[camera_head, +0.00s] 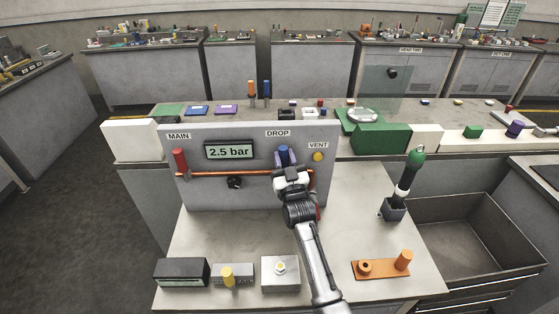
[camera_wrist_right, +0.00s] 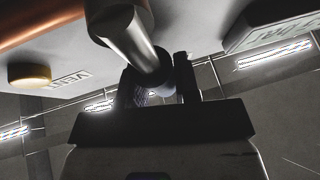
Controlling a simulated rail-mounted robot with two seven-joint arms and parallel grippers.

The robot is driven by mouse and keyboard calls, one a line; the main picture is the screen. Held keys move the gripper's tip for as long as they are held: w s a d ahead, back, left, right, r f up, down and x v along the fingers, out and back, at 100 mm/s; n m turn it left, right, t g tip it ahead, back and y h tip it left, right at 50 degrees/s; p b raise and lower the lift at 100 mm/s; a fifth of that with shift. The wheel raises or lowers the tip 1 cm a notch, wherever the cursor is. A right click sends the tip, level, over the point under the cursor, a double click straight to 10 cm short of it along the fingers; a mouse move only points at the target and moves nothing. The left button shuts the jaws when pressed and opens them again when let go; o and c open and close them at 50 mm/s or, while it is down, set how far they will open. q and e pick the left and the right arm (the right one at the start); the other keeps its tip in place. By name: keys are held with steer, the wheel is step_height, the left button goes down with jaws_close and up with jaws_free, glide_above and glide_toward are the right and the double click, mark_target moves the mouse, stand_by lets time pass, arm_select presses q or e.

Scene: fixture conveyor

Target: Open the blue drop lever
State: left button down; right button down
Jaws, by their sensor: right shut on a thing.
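The blue drop lever (camera_head: 283,153) stands on the grey panel (camera_head: 215,196) under the DROP label. Its upper end shows above my right gripper (camera_head: 288,168), which covers its lower part. In the right wrist view the right gripper's two dark fingers (camera_wrist_right: 158,88) are on either side of a dark bluish piece of the lever (camera_wrist_right: 152,92), shut on it. A metal cylinder (camera_wrist_right: 130,35) reaches from the panel towards the fingers. My left gripper is not in view.
The red MAIN lever (camera_head: 179,160), a 2.5 bar display (camera_head: 229,151) and a yellow VENT button (camera_head: 318,157) share the panel. An orange pipe (camera_head: 215,174) crosses it. Small boxes stand in front, with an orange fixture (camera_head: 380,268) at right. An open bin (camera_head: 480,225) is farther right.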

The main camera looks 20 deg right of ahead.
steer(key=shift+s+d+m+h, duration=0.1)
steer(key=shift+d+m+h, duration=0.1)
steer(key=shift+m+h, duration=0.4)
steer(key=c, duration=1.1)
jaws_free()
steer(key=shift+d, duration=0.1)
steer(key=shift+s+f, duration=0.1)
steer(key=v, duration=1.3)
steer(key=shift+s+f, duration=0.1)
steer(key=shift+s, duration=0.2)
